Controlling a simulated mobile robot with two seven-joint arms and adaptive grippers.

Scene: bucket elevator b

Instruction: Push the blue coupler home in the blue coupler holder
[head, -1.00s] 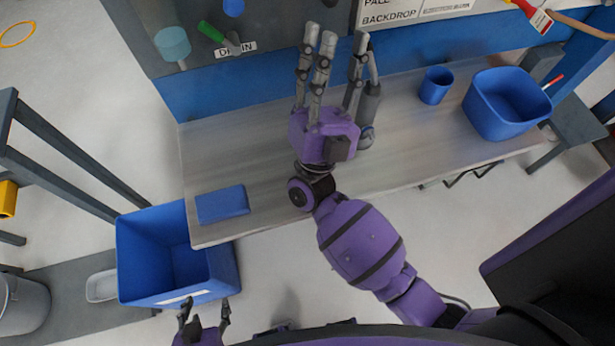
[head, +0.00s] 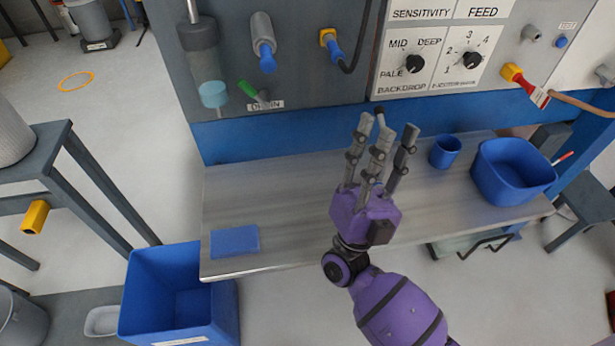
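The blue coupler (head: 336,52) is on the grey wall panel, at the top middle of the head view. Its upper end meets a small yellow holder (head: 327,37), and a black hose runs from its lower end. I cannot tell how deep it sits in the holder. My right gripper (head: 384,137) is below and to the right of the coupler, clear of it, over the grey bench. Its fingers point up toward the panel, are extended and apart, and hold nothing that I can see. My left gripper is out of view.
A blue-tipped grey cylinder (head: 263,42) and a green-handled drain valve (head: 248,90) are left of the coupler. Dial plates (head: 434,55) and a red coupler (head: 533,92) are right. The bench holds a blue cup (head: 445,151), a blue tub (head: 512,172) and a flat blue block (head: 235,241).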

